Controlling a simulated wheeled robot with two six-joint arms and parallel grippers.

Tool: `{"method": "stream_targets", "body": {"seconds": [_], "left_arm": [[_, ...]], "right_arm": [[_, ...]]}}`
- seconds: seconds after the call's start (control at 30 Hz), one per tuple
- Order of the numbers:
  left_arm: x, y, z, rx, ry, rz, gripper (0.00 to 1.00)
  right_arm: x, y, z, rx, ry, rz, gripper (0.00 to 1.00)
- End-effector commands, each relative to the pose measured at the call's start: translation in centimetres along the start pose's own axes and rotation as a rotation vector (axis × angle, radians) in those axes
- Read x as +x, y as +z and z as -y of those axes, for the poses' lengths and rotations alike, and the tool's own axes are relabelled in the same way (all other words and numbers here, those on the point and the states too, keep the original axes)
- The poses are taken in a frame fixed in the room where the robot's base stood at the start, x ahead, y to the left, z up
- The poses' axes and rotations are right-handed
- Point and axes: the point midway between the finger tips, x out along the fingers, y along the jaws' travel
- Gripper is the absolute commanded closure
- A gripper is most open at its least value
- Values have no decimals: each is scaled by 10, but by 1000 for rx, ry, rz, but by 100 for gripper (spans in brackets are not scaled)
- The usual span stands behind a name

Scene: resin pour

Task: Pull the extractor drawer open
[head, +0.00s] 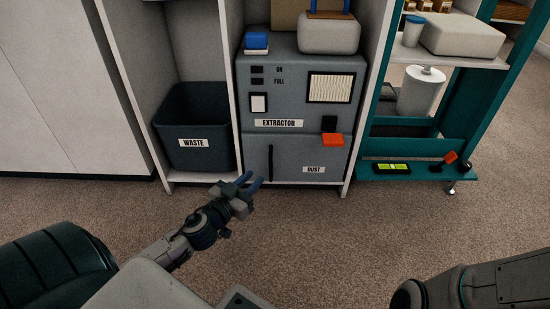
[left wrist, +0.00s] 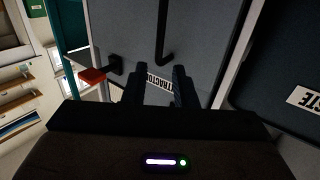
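The grey extractor (head: 290,100) stands in the cabinet. Its drawer (head: 300,155) is the bottom panel, labelled DUST, and looks shut, flush with the body. A black vertical bar handle (head: 271,162) is on the drawer's left side; it also shows in the left wrist view (left wrist: 162,35). My left gripper (head: 247,186) is in front of and slightly left of the drawer, apart from the handle. Its two fingers are spread with nothing between them; in the left wrist view the fingers (left wrist: 160,88) lie below the handle. My right gripper is out of view.
An orange latch-like piece on a black mount (head: 332,140) sticks out at the drawer's top right; it also shows in the left wrist view (left wrist: 92,75). A dark WASTE bin (head: 193,120) stands left. A teal cart (head: 400,172) stands right. The carpet (head: 310,235) in front is clear.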

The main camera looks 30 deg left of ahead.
Motion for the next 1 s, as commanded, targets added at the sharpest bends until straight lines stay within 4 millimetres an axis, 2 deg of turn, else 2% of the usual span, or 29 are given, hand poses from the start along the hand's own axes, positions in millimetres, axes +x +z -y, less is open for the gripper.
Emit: {"method": "stream_targets", "body": {"seconds": [0.47,0.53,0.8,1.0], "left_arm": [[67,-7,-1,-7,-1,-4,75],[72,-1,0,-4,0,-3,75],[87,-1,0,-3,0,-2,75],[91,-1,-1,-2,1,-2,75]], "right_arm": [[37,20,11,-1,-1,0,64],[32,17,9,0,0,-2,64],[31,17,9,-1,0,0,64],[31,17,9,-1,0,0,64]]}}
